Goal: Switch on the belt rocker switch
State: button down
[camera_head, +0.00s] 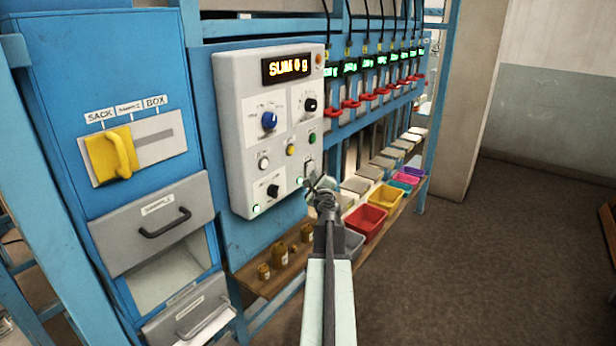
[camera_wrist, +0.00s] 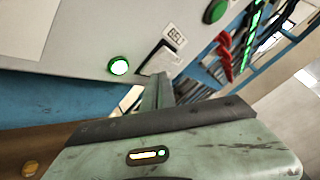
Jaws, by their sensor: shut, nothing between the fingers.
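The grey control panel (camera_head: 236,150) is on the blue frame, left of my gripper. In the wrist view, the belt rocker switch (camera_wrist: 160,61) is a pale rocker at the panel's lower edge, below a white "BELT" label (camera_wrist: 174,37). A green lamp (camera_wrist: 118,65) glows to its left. My gripper (camera_head: 322,184) is shut and empty at the panel's lower right. In the wrist view, its narrow fingers (camera_wrist: 158,92) point up at the rocker and hide its lower part. I cannot tell whether they touch it, or which way the rocker is set.
The panel also holds a blue knob (camera_head: 269,121), a lower black knob (camera_head: 273,190) and a green button (camera_head: 312,138). A wooden shelf (camera_head: 262,282) with small brown weights and a red bin (camera_head: 364,222) lie below. The floor at right is clear.

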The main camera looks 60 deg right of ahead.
jog(key=shift+s, duration=0.1)
jog(key=shift+s+r, duration=0.1)
jog(key=shift+s, duration=0.6)
jog(key=shift+s, duration=0.1)
jog(key=s, duration=0.4)
jog(key=shift+s+r+p, duration=0.3)
jog(key=shift+s+p, duration=0.05)
jog(key=shift+p, duration=0.05)
